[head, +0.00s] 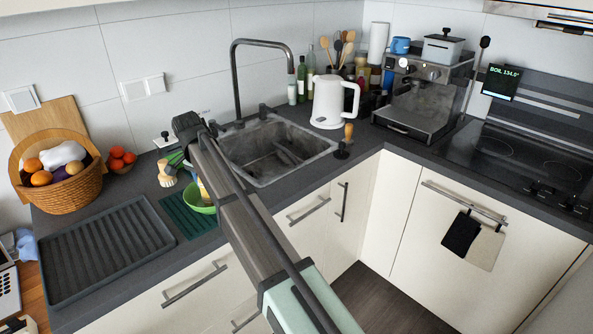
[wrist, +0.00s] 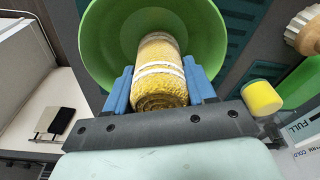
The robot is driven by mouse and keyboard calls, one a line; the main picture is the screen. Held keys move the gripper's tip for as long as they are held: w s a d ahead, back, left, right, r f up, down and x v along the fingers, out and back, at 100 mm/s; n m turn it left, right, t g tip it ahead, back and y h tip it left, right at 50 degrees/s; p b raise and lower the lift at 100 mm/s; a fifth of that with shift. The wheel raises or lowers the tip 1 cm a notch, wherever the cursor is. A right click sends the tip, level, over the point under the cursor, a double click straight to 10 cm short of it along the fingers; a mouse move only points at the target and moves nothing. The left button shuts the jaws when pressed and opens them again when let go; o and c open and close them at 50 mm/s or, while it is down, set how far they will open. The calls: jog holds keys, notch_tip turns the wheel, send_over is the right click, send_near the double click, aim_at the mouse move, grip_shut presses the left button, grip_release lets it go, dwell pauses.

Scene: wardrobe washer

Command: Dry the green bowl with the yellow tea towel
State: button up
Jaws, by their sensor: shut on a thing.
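The green bowl (head: 199,204) sits on the counter to the left of the sink, at the edge of a dark green ribbed mat (head: 188,217). In the wrist view the bowl (wrist: 100,38) opens toward the camera. My gripper (wrist: 159,72) has its blue fingers shut on the rolled yellow tea towel (wrist: 160,60), which has white stripes. The towel's far end is over or inside the bowl; I cannot tell whether it touches the inner wall. In the head view my arm hides the gripper and part of the bowl, and a bit of yellow shows above the bowl.
A wooden brush (head: 166,174) stands left of the bowl. A grey drying tray (head: 105,250) and a fruit basket (head: 62,185) lie farther left. The sink (head: 270,150) with its tall tap (head: 236,85) is at the right. A white kettle (head: 330,102) stands beyond it.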

jog(key=shift+w+a, duration=0.15)
jog(key=shift+w, duration=0.4)
jog(key=shift+s, duration=0.15)
jog(key=shift+s+d, duration=0.3)
jog(key=shift+s, duration=0.5)
jog(key=shift+s+d, duration=0.25)
jog(key=shift+s, duration=0.5)
jog(key=shift+w+a, duration=0.3)
jog(key=shift+w, duration=0.55)
jog(key=shift+w+a, duration=0.25)
jog(key=shift+w, duration=0.55)
jog(key=shift+s, duration=0.1)
jog(key=shift+s+d, duration=0.3)
jog(key=shift+s, duration=0.5)
jog(key=shift+s+d, duration=0.25)
jog(key=shift+s, duration=0.55)
